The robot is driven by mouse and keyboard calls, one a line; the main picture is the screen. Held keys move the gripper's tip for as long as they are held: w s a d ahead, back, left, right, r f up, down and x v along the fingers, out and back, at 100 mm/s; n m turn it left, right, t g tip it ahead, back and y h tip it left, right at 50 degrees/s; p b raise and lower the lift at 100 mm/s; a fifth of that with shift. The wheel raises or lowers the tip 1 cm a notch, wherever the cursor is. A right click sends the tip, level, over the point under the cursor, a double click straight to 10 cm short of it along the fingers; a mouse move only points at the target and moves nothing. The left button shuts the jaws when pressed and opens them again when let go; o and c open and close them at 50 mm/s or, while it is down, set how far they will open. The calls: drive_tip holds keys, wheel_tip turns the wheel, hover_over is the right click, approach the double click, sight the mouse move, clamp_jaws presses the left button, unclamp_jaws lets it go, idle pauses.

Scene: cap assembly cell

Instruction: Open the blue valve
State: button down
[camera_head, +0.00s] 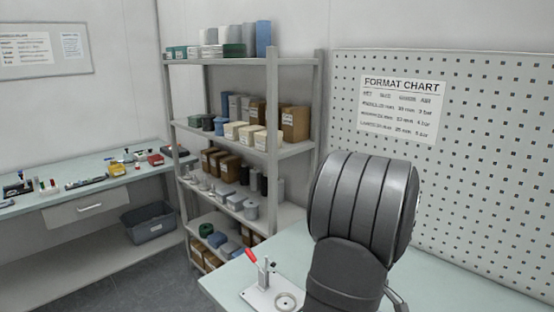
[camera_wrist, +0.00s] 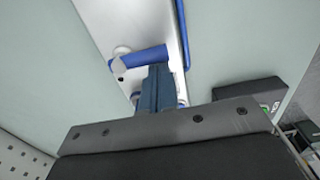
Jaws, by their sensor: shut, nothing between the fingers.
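The blue valve handle (camera_wrist: 145,58) shows in the wrist view as a blue lever lying crosswise on a pale plate (camera_wrist: 112,18), with a light round hub at its left end. My gripper (camera_wrist: 158,70) is shut and empty. Its fingertips overlap the lower edge of the lever near its right end in the picture; I cannot tell whether they touch it. The fingers hide part of the plate and fittings below the lever. In the head view the valve does not show, and my dark arm stands over the bench at the right.
A thin blue pipe (camera_wrist: 182,35) runs along the plate's right edge. A dark box (camera_wrist: 248,94) with small coloured buttons stands to the right. In the head view a red-handled clamp (camera_head: 252,256) stands left of my arm, and a pegboard (camera_head: 480,150) rises behind it.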

drive_tip(key=shift+f, duration=0.25)
drive_tip(key=shift+r, duration=0.35)
drive_tip(key=shift+s+d, duration=0.1)
idle(0.4)
drive_tip(key=shift+s+d, duration=0.25)
drive_tip(key=shift+s, duration=0.05)
